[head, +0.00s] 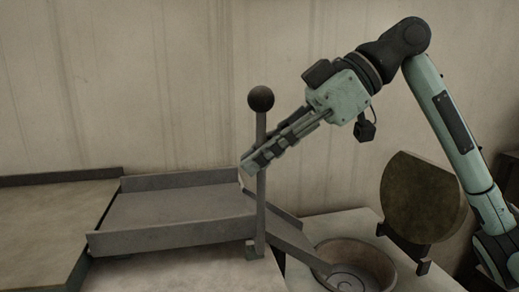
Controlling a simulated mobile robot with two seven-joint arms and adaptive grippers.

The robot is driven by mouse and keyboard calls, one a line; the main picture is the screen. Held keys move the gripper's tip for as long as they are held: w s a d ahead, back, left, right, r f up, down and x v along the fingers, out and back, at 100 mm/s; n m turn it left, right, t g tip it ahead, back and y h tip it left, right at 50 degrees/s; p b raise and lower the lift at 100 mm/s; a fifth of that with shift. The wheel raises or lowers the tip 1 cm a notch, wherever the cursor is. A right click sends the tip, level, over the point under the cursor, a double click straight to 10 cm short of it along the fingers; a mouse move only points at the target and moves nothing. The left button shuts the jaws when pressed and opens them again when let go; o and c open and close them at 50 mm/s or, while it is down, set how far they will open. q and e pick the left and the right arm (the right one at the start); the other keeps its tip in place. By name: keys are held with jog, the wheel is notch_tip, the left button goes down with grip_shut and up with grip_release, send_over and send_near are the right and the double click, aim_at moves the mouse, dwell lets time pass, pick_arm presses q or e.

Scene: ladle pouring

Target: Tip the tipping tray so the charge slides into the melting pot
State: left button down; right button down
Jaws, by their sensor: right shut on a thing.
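The tipping tray (172,207) is a grey, low-walled tray at the centre left. It looks close to level, and its visible floor is bare. An upright lever (261,200) with a dark ball knob (261,98) stands at its right end. My right gripper (250,166) reaches down from the upper right and is shut on the lever, below the knob. The melting pot (358,262), a round brownish vessel, sits at lower right and is partly cut off by the bottom edge. I cannot make out the charge. My left gripper is out of view.
A grey chute (299,246) slopes from the tray's right end down to the pot's rim. A large round brown disc (418,195) leans on a dark stand behind and right of the pot. A flat surface (50,225) lies left of the tray. A wall stands behind.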

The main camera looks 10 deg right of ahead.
jog(key=c, duration=1.6)
grip_release()
jog(key=shift+a, duration=0.15)
jog(key=v, duration=1.2)
